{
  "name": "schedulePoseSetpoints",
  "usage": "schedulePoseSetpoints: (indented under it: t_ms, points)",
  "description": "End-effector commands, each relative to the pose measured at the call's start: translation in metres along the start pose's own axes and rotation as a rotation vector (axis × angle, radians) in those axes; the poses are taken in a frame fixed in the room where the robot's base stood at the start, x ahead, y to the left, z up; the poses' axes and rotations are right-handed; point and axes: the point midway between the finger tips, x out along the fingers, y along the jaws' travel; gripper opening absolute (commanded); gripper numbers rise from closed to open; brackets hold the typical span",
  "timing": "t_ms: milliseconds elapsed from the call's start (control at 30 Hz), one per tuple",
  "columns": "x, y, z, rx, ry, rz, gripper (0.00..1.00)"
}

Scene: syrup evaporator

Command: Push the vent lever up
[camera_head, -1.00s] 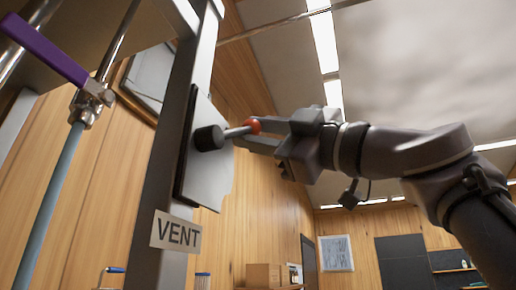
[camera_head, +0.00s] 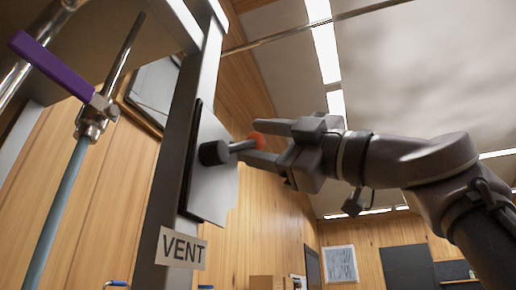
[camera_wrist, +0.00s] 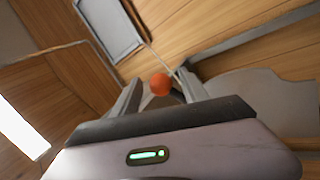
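The vent lever is a grey rod with a red ball knob (camera_head: 257,140). It sticks out from a black round hub (camera_head: 213,152) on a pale plate, pointing right and slightly up in the head view. A label reading VENT (camera_head: 182,248) sits below on the metal post. My gripper (camera_head: 252,142) comes from the right with its fingers apart, one above and one below the knob. In the wrist view the red ball (camera_wrist: 160,84) shows between the spread fingers (camera_wrist: 160,92). I cannot tell whether either finger touches it.
A purple-handled valve (camera_head: 52,66) on a pipe stands at the left. The metal post (camera_head: 185,120) rises beside the lever plate. A thin rod (camera_head: 310,27) crosses overhead. Wood-panelled walls lie behind, and the space around my arm's right side looks open.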

Motion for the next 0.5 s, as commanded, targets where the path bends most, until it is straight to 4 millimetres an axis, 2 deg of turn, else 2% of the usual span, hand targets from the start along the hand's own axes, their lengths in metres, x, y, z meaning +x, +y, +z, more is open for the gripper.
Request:
schedulePoseSetpoints:
  t_ms: [267, 367, 500]
  points:
    - [-0.003, -0.001, 0.002, 0.0, -0.002, -0.001, 0.51]
    - [-0.016, -0.003, 0.003, -0.001, -0.004, 0.0, 0.51]
    - [-0.048, -0.005, 0.005, -0.002, -0.007, 0.001, 0.51]
